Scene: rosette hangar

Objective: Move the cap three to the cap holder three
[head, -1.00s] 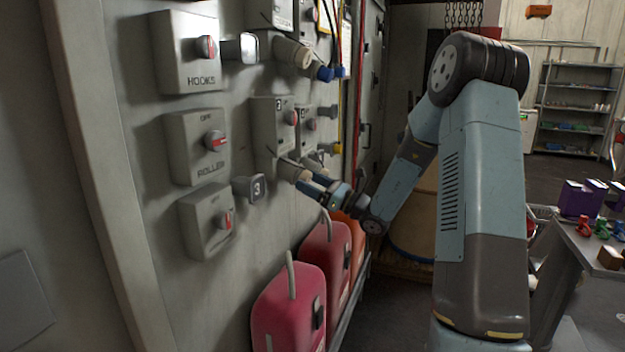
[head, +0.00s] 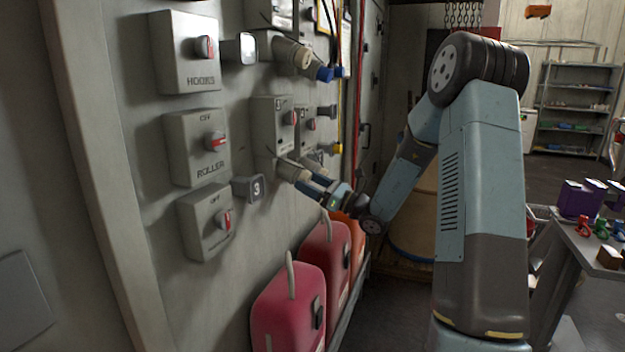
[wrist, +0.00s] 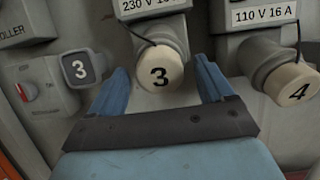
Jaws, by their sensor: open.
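Cap three is a cream round cap marked 3 (wrist: 160,76), on the end of a grey socket under a "230 V 16 A" label in the wrist view. My gripper (wrist: 163,80) is open, its two blue fingers to either side of the cap; I cannot tell whether they touch it. In the head view my gripper (head: 312,186) is at the lower socket on the wall, and its fingers partly hide the cap. Cap holder three (wrist: 81,69) is a dark square holder marked 3, left of the cap. It also shows in the head view (head: 256,188).
Cap four (wrist: 292,84) sits on a socket to the right, under a "110 V 16 A" label. Switch boxes (head: 206,222) line the wall at the left. Red canisters (head: 289,308) stand below my gripper along the wall. A table with small coloured items is at the right.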

